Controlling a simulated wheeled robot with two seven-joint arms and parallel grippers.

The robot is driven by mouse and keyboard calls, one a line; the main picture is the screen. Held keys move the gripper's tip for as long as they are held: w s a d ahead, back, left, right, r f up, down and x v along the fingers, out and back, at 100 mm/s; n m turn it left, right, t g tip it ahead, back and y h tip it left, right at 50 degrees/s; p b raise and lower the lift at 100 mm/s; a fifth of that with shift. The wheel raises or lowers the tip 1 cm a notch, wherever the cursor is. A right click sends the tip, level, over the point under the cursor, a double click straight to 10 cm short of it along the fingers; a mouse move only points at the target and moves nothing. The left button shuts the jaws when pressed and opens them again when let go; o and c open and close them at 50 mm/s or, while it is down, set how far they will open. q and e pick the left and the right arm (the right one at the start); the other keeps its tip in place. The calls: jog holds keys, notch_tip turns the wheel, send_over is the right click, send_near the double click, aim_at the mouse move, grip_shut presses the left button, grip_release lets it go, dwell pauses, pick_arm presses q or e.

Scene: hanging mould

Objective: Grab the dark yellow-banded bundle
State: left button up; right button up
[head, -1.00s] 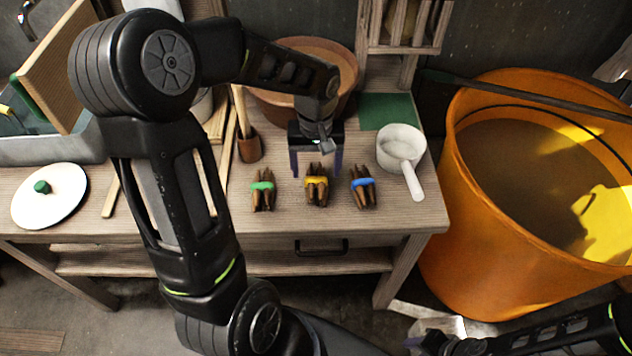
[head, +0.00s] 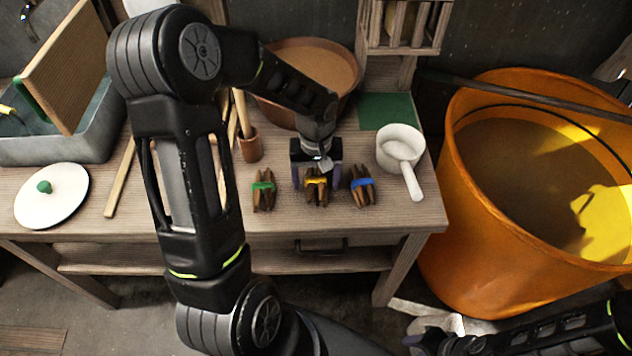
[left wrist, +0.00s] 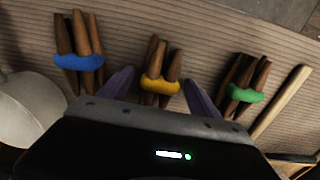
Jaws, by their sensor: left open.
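The dark bundle with the yellow band (head: 316,182) lies on the wooden bench between two similar bundles. In the left wrist view the yellow-banded bundle (left wrist: 161,84) shows between the fingers. My left gripper (head: 317,180) is open above it, with one finger on each side of the bundle. I cannot tell whether the fingers touch it. The gripper's body hides the near end of the bundle in the left wrist view. My right gripper (head: 425,340) is at the bottom right of the head view, far from the bundles; its jaws are unclear.
A green-banded bundle (head: 263,189) lies to the left and a blue-banded bundle (head: 362,187) to the right, both close by. A white ladle cup (head: 401,150), a brown bowl (head: 318,68) and a small brown pot (head: 250,146) stand around. An orange tub (head: 470,230) is at right.

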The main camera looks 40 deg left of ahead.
pick_arm(q)
jog(key=shift+c, duration=0.2)
jog(key=c, duration=1.5)
